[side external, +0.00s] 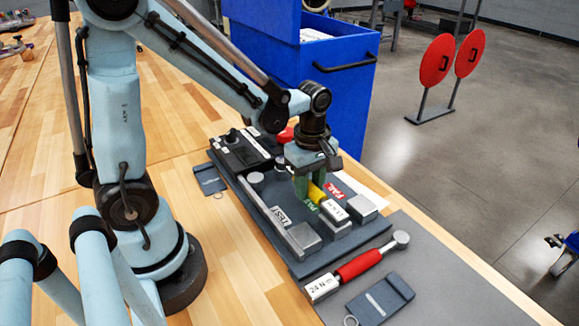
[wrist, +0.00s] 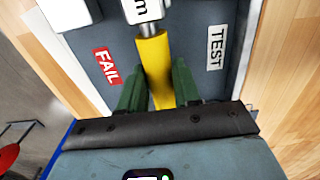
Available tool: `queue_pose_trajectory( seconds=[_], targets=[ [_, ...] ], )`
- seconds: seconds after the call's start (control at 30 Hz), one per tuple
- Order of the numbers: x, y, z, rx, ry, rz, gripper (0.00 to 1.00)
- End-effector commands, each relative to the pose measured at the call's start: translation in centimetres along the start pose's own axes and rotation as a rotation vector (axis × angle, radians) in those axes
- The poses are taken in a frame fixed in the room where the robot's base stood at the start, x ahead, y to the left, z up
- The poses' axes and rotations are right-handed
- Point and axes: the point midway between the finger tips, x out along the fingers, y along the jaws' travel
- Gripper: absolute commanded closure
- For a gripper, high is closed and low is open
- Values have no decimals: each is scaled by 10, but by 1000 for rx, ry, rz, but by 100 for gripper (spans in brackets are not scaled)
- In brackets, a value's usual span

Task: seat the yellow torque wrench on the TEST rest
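The yellow torque wrench (side external: 317,192) lies lengthwise over the dark blue-grey stand (side external: 330,252), its white-labelled head (side external: 335,211) toward the front right. In the wrist view its yellow handle (wrist: 155,65) runs between the two green fingers of my gripper (wrist: 158,88), which sit close against both sides. My gripper (side external: 308,187) points down over the stand. The TEST label (wrist: 216,47) is to the right of the wrench in the wrist view, and the red FAIL label (wrist: 107,66) to its left. Whether the wrench touches the stand I cannot tell.
A red-handled wrench (side external: 358,266) and a dark tag (side external: 380,300) lie on the grey mat in front. Metal blocks (side external: 305,238) and a long bar rise from the stand. A black tester box (side external: 240,150) is at its back end. A blue cabinet (side external: 310,85) stands behind.

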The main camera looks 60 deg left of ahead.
Motion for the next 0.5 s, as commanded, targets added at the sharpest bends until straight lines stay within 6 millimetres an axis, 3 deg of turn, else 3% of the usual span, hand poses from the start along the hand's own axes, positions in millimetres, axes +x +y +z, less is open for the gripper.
queue_pose_trajectory(
  seconds=[0.03,0.13,0.5],
  targets=[
    [0,0,0,0,0,0,85],
    [0,0,0,0,0,0,100],
    [-3,0,0,0,0,0,100]
  ],
)
